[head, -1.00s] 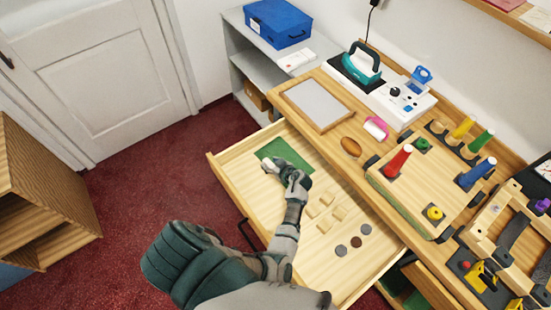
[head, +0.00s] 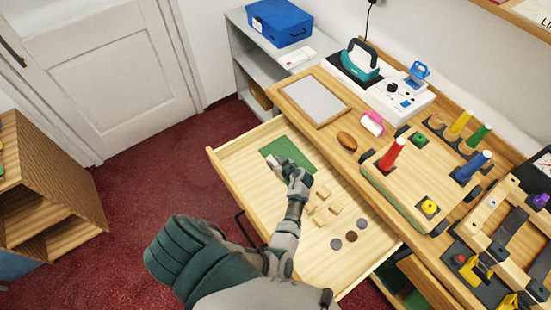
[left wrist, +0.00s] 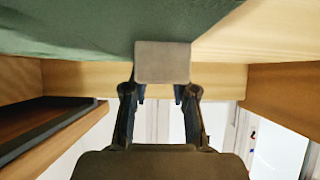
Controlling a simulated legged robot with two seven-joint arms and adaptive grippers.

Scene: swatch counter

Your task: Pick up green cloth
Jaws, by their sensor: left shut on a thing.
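The green cloth (head: 296,151) lies flat in the back left part of the open wooden drawer. It fills the upper left of the left wrist view (left wrist: 70,25). My left gripper (head: 281,166) is low over the front part of the cloth and hides some of it. In the left wrist view, its fingers (left wrist: 161,92) are shut on a small pale grey block (left wrist: 162,62) that lies against the cloth's edge. The block also shows as a whitish piece in the head view (head: 272,160). My right gripper is not in view.
The drawer (head: 230,172) also holds several small wooden blocks (head: 322,214) and round discs (head: 351,236). The counter above carries a grey framed panel (head: 314,98), a teal iron (head: 360,60) and coloured pegs (head: 392,153). A wooden shelf unit (head: 50,190) stands left.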

